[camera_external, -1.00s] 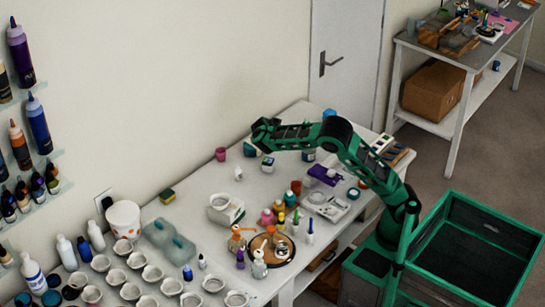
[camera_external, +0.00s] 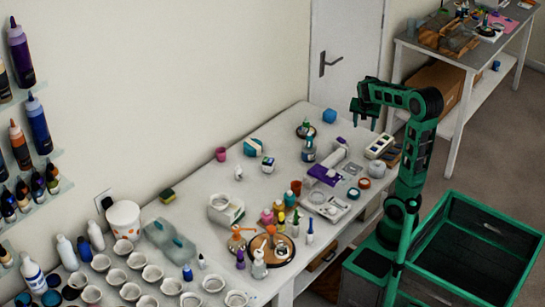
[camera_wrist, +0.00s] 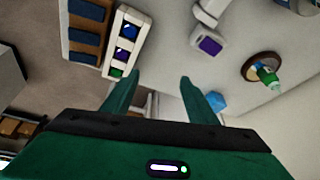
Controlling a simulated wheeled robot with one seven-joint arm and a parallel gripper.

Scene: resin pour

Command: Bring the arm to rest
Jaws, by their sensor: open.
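My gripper (camera_external: 364,117) hangs above the far right part of the white table (camera_external: 196,192), its fingers pointing down. It is clear of everything on the table.
Below the gripper are a white tray with coloured parts (camera_external: 379,146), a purple item (camera_external: 324,174), a blue block (camera_external: 329,115) and a bottle (camera_external: 309,152). Many cups and bottles crowd the near left of the table. A second bench (camera_external: 440,55) stands at the back right.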

